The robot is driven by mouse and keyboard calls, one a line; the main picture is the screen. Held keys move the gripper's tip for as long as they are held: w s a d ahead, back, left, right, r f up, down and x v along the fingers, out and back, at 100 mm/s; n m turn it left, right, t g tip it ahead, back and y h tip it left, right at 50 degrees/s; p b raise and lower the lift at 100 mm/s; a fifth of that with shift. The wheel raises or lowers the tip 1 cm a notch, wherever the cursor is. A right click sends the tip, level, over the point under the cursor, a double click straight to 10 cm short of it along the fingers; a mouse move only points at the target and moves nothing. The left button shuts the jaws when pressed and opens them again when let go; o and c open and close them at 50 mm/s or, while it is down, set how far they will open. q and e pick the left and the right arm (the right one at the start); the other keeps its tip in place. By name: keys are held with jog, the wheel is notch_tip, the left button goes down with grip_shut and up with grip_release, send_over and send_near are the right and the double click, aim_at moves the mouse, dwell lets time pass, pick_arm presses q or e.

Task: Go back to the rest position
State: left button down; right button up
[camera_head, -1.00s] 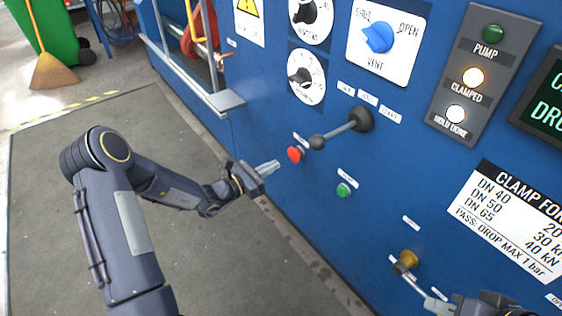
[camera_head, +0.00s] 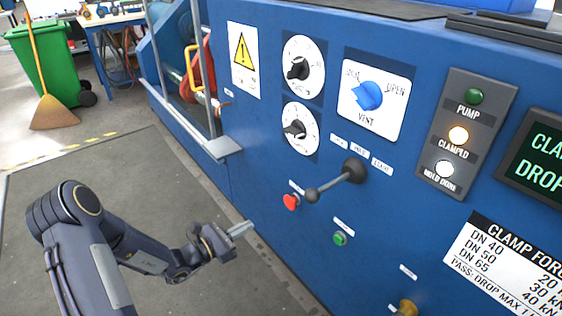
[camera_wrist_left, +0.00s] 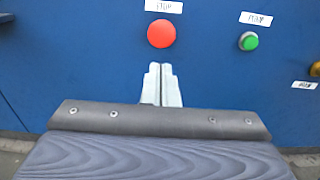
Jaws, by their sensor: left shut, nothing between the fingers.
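My left gripper (camera_head: 241,229) is shut and empty, held in front of the blue panel at the lower left of its controls. Its closed fingers also show in the left wrist view (camera_wrist_left: 161,84), below the red button (camera_wrist_left: 161,33) and apart from it. In the head view the red button (camera_head: 291,201) is above and right of the fingertips. A green button (camera_head: 340,238) is right of it. A black lever (camera_head: 333,184) with a ball end sits above the buttons. My right gripper is outside the head view.
The blue machine (camera_head: 260,150) fills the right side, with two white dials, a blue vent knob (camera_head: 368,95), lamps and a display. A brass knob (camera_head: 407,308) is at the bottom edge. A grey mat (camera_head: 110,165) covers open floor at left. A broom and green bin stand behind.

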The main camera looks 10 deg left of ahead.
pick_arm(q)
jog(key=s+d+r+m+g+h, duration=0.2)
jog(key=s+d+r+m+g, duration=0.7)
jog(key=s+r+m, duration=0.5)
jog(key=s+a+m+y, duration=0.3)
jog(key=s+m+y, duration=0.2)
jog(key=s+m, duration=0.15)
jog(key=s+a+m+y, duration=0.2)
jog(key=s+m+y, duration=0.2)
jog(key=s+m, duration=0.3)
notch_tip(320, 180, up, 31)
jog(key=s+p, duration=0.1)
jog(key=p, duration=3)
jog(key=shift+a+r+n, duration=0.15)
jog(key=shift+a+n, duration=0.05)
jog(key=shift+n, duration=0.15)
jog(key=shift+s, duration=0.1)
